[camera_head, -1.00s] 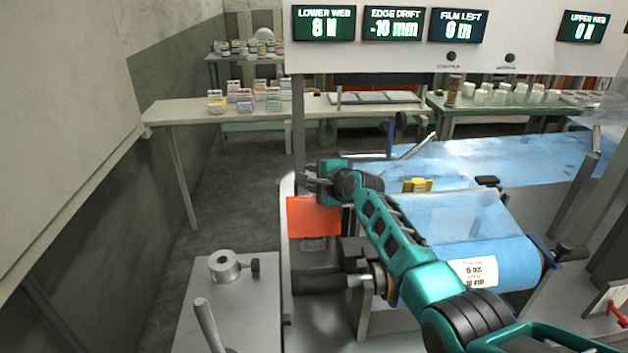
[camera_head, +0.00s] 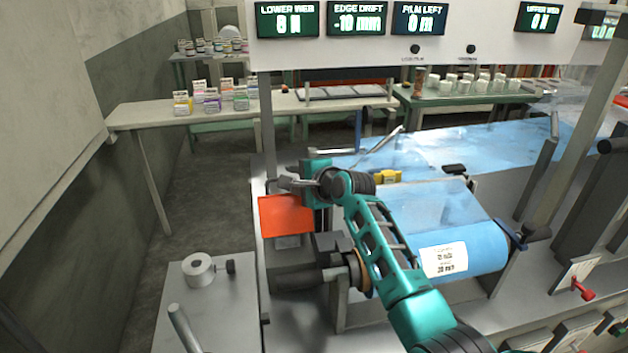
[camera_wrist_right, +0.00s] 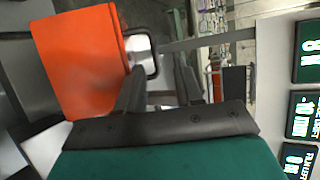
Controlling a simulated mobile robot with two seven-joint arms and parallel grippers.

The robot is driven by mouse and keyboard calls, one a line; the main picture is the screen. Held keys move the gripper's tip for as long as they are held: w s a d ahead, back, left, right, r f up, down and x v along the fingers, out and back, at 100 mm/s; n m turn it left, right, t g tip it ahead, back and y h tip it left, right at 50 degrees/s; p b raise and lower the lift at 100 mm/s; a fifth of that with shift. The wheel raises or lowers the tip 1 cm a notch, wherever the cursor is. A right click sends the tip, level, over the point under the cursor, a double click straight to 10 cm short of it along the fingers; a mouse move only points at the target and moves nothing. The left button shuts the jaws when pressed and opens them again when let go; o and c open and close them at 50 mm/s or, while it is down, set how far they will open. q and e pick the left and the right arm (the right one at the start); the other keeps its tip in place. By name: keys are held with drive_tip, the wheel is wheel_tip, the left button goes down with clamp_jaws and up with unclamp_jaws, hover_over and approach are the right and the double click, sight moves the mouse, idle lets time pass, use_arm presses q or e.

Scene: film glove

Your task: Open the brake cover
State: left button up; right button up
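The orange brake cover (camera_head: 286,216) sits at the near left end of the film machine in the head view. It fills the upper left of the right wrist view (camera_wrist_right: 78,62). A small metal loop, likely its handle (camera_wrist_right: 155,52), shows at its right edge there. My right gripper (camera_head: 288,183) is just above the cover's top edge in the head view. In the wrist view its two dark fingers (camera_wrist_right: 158,88) stand apart with a gap between them, near the loop. I cannot tell whether a finger touches it. My left gripper is out of view.
A blue film roll (camera_head: 478,252) with a white label lies right of my forearm. A grey side table (camera_head: 225,310) with a ring-shaped part (camera_head: 199,269) stands at front left. Red levers (camera_head: 583,289) are at the right. Floor at the left is clear.

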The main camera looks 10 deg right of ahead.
drive_tip(key=v, duration=0.7)
drive_tip(key=shift+s+r, duration=0.1)
